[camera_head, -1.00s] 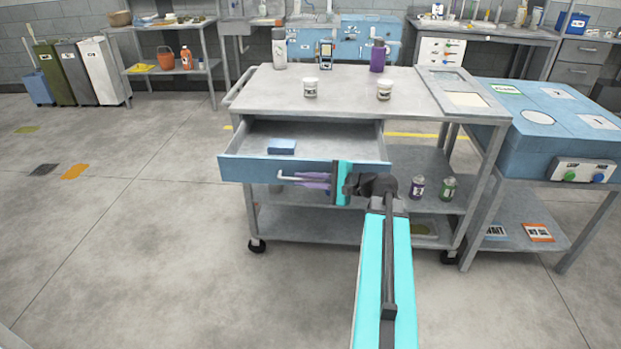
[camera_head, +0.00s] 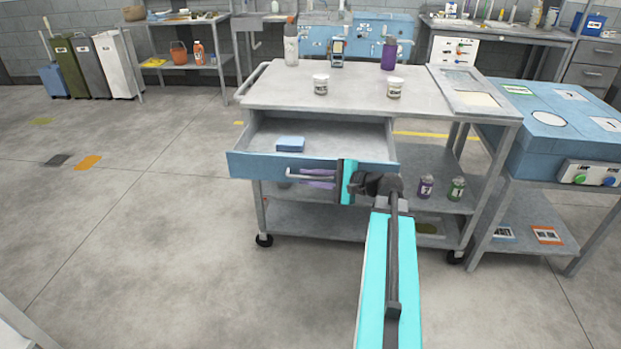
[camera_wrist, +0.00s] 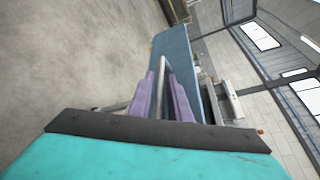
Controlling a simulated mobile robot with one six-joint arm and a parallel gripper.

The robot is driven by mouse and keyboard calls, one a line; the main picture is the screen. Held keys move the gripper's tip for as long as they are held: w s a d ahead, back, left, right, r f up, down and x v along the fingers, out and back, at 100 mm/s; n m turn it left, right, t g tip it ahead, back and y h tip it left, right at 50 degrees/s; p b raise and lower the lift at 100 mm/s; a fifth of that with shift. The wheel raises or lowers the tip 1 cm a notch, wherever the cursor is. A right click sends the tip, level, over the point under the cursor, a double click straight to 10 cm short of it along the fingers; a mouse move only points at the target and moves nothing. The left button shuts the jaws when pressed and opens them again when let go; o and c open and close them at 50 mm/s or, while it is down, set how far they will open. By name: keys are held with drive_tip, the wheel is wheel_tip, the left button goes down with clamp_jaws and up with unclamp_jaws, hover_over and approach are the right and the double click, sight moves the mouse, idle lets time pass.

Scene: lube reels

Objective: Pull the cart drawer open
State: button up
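The cart drawer (camera_head: 245,167), with a blue front, stands pulled out from under the cart top. Its grey inside shows, with a blue block (camera_head: 290,144) in it. The pale bar handle (camera_head: 297,176) is on the drawer front. My gripper (camera_head: 318,178) is at the handle's right part, its purple fingers above and below the bar. In the wrist view the handle bar (camera_wrist: 163,66) lies between the two fingers (camera_wrist: 163,95), with some gap seen between them; firm contact cannot be made out. The blue drawer front (camera_wrist: 178,65) is just beyond.
Two small bottles (camera_head: 426,187) (camera_head: 456,189) stand on the shelf below. A blue-topped table (camera_head: 540,140) is close at right.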

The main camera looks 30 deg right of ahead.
drive_tip(key=shift+s+d, duration=0.1)
drive_tip(key=shift+s, duration=0.05)
drive_tip(key=v, duration=1.3)
drive_tip(key=shift+s, duration=0.2)
drive_tip(key=shift+r, duration=0.15)
